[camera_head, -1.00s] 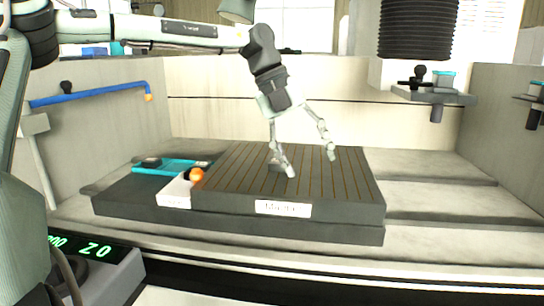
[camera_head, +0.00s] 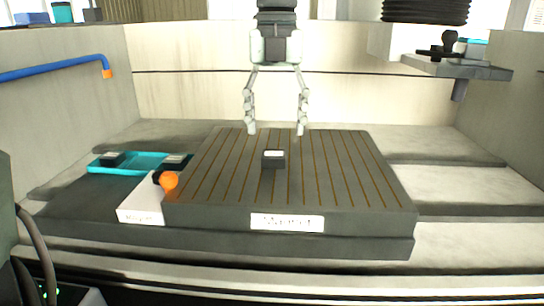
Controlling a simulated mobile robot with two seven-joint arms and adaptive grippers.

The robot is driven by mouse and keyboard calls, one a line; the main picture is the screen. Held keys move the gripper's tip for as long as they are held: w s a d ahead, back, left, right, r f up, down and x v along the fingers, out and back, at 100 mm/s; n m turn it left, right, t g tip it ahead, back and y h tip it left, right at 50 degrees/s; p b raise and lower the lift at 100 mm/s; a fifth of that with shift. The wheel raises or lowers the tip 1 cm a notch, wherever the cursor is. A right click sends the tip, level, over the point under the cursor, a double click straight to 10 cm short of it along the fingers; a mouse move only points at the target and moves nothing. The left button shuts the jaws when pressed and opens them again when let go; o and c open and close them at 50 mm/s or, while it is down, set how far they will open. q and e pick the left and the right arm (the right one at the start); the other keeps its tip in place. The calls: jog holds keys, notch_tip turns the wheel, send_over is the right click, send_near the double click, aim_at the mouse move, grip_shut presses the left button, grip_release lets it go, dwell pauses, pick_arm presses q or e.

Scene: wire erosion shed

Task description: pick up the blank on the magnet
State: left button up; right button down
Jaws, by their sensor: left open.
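The blank (camera_head: 273,159) is a small dark block with a light top. It sits on the magnet (camera_head: 340,185), a dark grey plate with orange-brown lines and a white label on its front face. My left gripper (camera_head: 276,130) points down over the far part of the magnet. Its two fingers are spread wide and empty. In the picture the blank lies below and between the fingertips, apart from them. My right gripper is not in view.
A teal tray (camera_head: 128,170) with dark blocks lies left of the magnet, beside a white labelled block (camera_head: 140,207) and an orange knob (camera_head: 169,181). A blue pipe (camera_head: 50,69) runs along the left wall. A dark bracket (camera_head: 460,67) juts out at right.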

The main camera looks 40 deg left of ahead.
aim_at(273, 153)
pick_arm(q)
jog(key=f, duration=0.5)
jog(key=shift+a, duration=0.25)
jog(key=shift+f, duration=0.35)
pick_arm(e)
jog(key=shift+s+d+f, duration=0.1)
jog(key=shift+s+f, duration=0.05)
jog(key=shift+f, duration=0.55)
pick_arm(q)
jog(key=shift+c, duration=1.1)
jog(key=c, duration=1.2)
grip_shut()
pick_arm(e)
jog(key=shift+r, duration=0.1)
pick_arm(q)
jog(key=shift+r, duration=0.15)
